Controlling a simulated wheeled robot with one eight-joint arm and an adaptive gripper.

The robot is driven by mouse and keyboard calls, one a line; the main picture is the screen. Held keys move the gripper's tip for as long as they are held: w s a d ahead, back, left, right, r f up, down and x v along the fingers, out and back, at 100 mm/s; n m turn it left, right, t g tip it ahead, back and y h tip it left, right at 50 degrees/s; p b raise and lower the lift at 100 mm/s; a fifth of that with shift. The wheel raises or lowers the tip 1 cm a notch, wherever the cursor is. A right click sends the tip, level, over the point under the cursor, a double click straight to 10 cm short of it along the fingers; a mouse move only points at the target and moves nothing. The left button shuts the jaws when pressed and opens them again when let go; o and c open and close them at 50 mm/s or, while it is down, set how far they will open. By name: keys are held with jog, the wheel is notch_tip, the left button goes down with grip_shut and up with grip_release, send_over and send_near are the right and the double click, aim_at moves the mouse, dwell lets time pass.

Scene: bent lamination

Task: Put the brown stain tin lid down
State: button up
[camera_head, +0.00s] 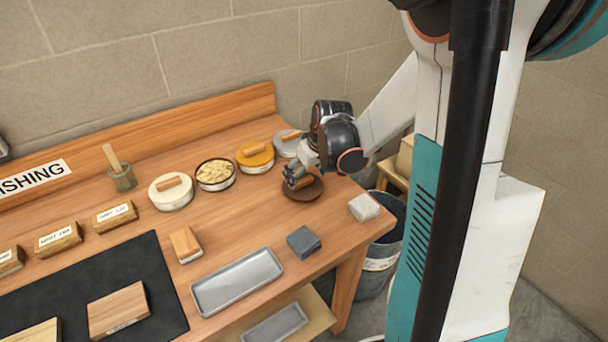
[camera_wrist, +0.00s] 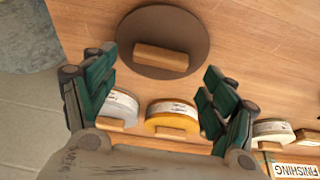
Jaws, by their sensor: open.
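The brown lid (camera_head: 314,193) is a dark disc with a wooden bar handle. It lies flat on the bench near the right end, handle up. In the wrist view the brown lid (camera_wrist: 190,30) is just beyond my fingertips, its handle (camera_wrist: 160,58) roughly between them. My gripper (camera_head: 297,182) is over the lid's left side in the head view and partly hides it. In the wrist view my gripper (camera_wrist: 160,66) is open, with a gap between its fingers and the handle. An open tin with pale contents (camera_head: 215,172) stands to the left.
A yellow-lidded tin (camera_head: 254,160), a grey-lidded tin (camera_head: 284,148) and a white-lidded tin (camera_head: 170,197) stand along the back. A white block (camera_head: 364,208) and a dark grey block (camera_head: 303,242) sit near the front edge. A grey tray (camera_head: 237,281) lies left.

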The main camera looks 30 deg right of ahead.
jog(key=p+v, duration=0.2)
jog(key=v, duration=0.7)
